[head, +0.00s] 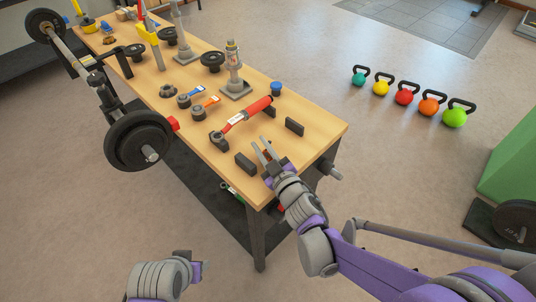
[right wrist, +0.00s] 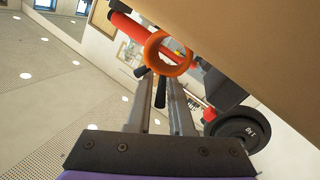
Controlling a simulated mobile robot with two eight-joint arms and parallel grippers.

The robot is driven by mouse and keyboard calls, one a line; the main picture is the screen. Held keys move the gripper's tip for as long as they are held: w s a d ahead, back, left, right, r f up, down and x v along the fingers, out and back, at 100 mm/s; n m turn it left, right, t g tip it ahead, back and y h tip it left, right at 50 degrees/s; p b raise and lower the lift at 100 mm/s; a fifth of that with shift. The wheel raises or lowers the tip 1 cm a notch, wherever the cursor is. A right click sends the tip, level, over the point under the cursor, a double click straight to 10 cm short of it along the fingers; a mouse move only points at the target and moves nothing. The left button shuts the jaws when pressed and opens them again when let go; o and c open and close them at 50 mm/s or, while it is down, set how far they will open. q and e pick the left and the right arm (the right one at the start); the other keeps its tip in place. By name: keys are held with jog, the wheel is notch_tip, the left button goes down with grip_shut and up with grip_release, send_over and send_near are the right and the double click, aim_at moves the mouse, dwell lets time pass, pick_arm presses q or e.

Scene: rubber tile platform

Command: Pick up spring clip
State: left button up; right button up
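An orange ring with short black grips (right wrist: 168,52), which looks like a spring clip, shows in the right wrist view just past my fingertips. In the head view a small orange-handled piece (head: 207,103) and a blue-handled one (head: 192,92) lie mid-table; I cannot tell whether the orange one is that ring. My right gripper (head: 264,152) is over the near end of the table, pointing at the table items. Its two grey fingers (right wrist: 160,105) are apart, with no firm hold visible. My left gripper (head: 194,266) is low at the bottom, away from the table; its fingers are unclear.
On the wooden table (head: 315,125), a red-handled tool (head: 248,113) and black blocks (head: 245,163) lie near my right gripper. A blue-topped piece (head: 276,88) stands behind. A loaded barbell (head: 140,140) runs along the left edge. Kettlebells (head: 405,95) stand on the floor at right.

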grip_shut()
dwell(0.3)
